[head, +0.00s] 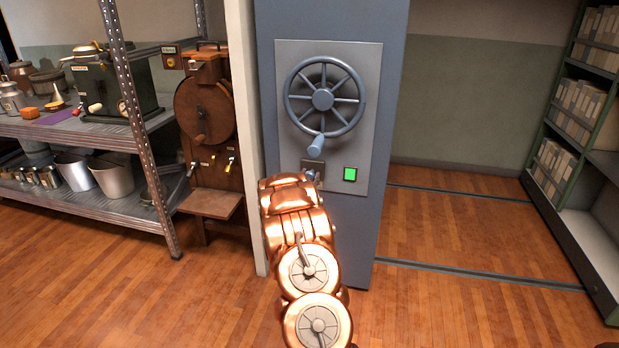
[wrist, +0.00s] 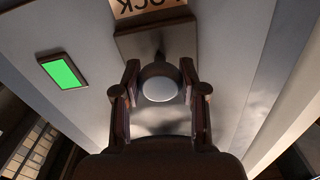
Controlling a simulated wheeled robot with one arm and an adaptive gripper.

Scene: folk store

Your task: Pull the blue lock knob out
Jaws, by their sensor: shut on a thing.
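The lock knob (wrist: 160,88) is a round-ended knob on a short stem, greyish in the wrist view. It stands out from a small dark plate (wrist: 132,47) under an upside-down label ending in "OCK" (wrist: 150,7). My gripper (wrist: 160,82) has one finger on each side of the knob and is shut on it. In the head view a small bluish bit of the knob (head: 311,175) shows below the handwheel, and my copper arm hides most of the gripper. How far the knob stands out is hard to tell.
A spoked blue-grey handwheel (head: 322,99) with a crank handle (head: 317,145) is just above. A lit green indicator (head: 350,174) is at the right on the grey panel (head: 368,75). A metal shelf (head: 95,208) and a brown wooden machine (head: 204,160) stand left. Floor at right is clear.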

